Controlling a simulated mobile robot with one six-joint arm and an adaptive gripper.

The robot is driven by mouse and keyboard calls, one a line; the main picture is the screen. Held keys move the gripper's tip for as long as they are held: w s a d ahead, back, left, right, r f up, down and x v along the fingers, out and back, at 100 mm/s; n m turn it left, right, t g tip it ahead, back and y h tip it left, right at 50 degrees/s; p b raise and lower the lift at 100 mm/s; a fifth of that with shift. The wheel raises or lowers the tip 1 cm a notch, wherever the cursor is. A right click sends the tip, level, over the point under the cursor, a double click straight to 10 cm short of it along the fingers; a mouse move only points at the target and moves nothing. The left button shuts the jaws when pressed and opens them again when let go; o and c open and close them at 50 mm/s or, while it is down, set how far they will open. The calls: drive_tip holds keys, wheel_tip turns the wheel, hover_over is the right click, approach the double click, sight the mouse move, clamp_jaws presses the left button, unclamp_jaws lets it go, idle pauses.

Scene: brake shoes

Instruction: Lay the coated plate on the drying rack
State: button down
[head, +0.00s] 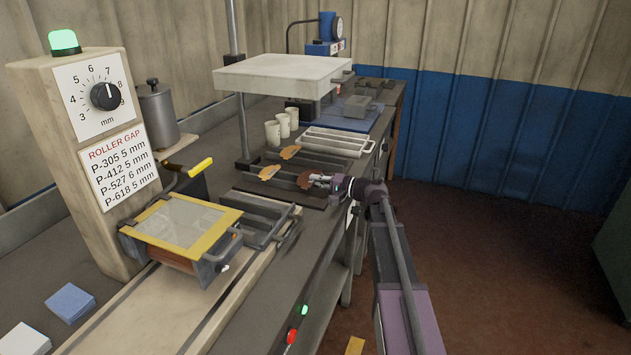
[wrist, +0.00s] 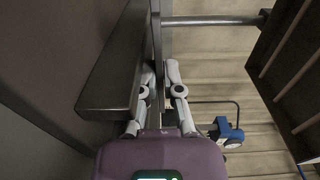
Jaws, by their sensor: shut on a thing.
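A pale grey frame with long bars (head: 337,141) lies beyond the plate and looks like the drying rack. Two tan plates, one nearer (head: 268,173) and one farther (head: 290,152), lie on dark trays. Contact beneath the held plate cannot be made out.
A white hood (head: 283,74) on a post overhangs the bench. White cups (head: 273,133) stand left of the rack. A roller machine (head: 97,160) and a yellow-framed screen (head: 183,225) are nearer. A blue device (wrist: 226,133) shows in the wrist view.

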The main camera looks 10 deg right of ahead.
drive_tip(key=shift+f+b, duration=0.3)
drive_tip(key=shift+f, duration=0.05)
idle(0.7)
drive_tip(key=c, duration=0.7)
unclamp_jaws()
drive_tip(key=o, duration=0.3)
drive_tip(key=shift+r+p, duration=2)
drive_tip(key=shift+r, duration=0.05)
